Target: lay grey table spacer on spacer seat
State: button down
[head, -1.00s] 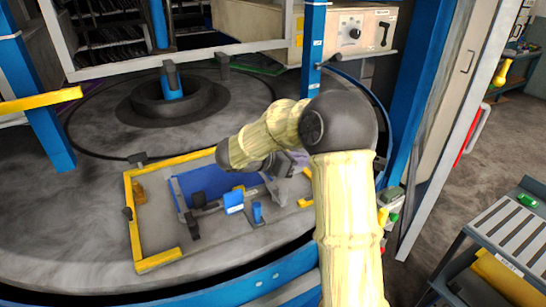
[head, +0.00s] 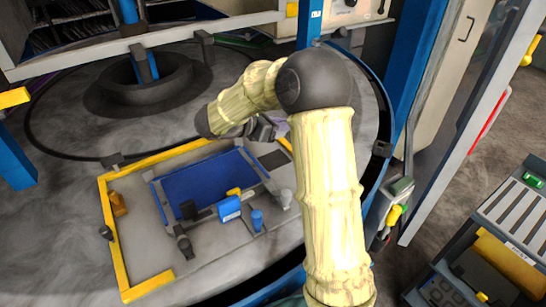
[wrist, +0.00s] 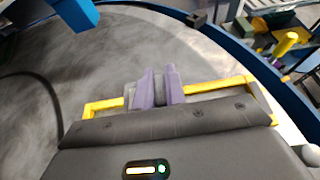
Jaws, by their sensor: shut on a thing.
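My gripper (wrist: 159,86) shows in the wrist view as two purple fingers close together, shut on a narrow grey piece (wrist: 160,93) that looks like the grey table spacer. Most of the piece is hidden by the fingers and the dark gripper body. In the head view my gripper (head: 277,131) is partly behind my arm, near the far right of the yellow-edged plate; the held piece cannot be made out there. A dark rectangular patch (head: 273,160) lies on the plate close below the gripper. I cannot tell whether it is the spacer seat.
The yellow frame (head: 108,230) borders the plate on the round grey table (head: 60,200). Inside are a blue panel (head: 200,185), a blue block (head: 229,208), a blue peg (head: 257,220) and an orange piece (head: 118,204). A blue post (head: 310,22) stands behind. A cart (head: 505,235) is at right.

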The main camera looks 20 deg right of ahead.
jog(key=shift+s+f, duration=0.1)
jog(key=shift+s, duration=0.25)
send_over(281, 164)
notch_tip(281, 164, down, 6)
jog(key=shift+r+p, duration=0.1)
jog(key=shift+p, duration=0.3)
jog(key=shift+f+p, duration=0.3)
jog(key=shift+f, duration=1.6)
jog(key=shift+w+f, duration=0.1)
jog(key=shift+f, duration=0.05)
jog(key=c, duration=1.5)
grip_release()
jog(key=shift+o, duration=0.2)
